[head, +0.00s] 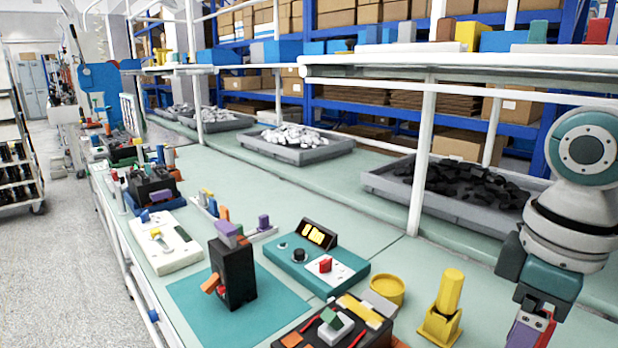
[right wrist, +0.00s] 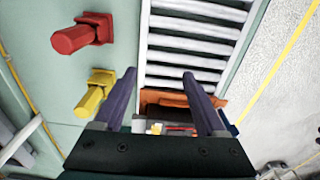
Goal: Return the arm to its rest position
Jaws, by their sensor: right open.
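My right arm comes down at the right edge of the head view. Its gripper (head: 533,328) is low at the right, partly cut off by the bottom edge and to the right of the yellow post. In the right wrist view the gripper (right wrist: 159,76) has two dark purple fingers spread apart with nothing held between them. A black breaker block (head: 235,270) with an orange lever stands upright on a teal mat (head: 190,295), well left of the gripper. A teal test box (head: 300,268) with a red switch and a lit yellow display sits beside it. My left gripper is out of view.
A yellow post in a holder (head: 447,305) and a yellow round dish (head: 386,290) stand near the front. A white shelf upright (head: 422,160) rises from the bench. Grey trays (head: 375,183) line the back. The right wrist view shows a red fixture (right wrist: 80,37) and white slats (right wrist: 195,45).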

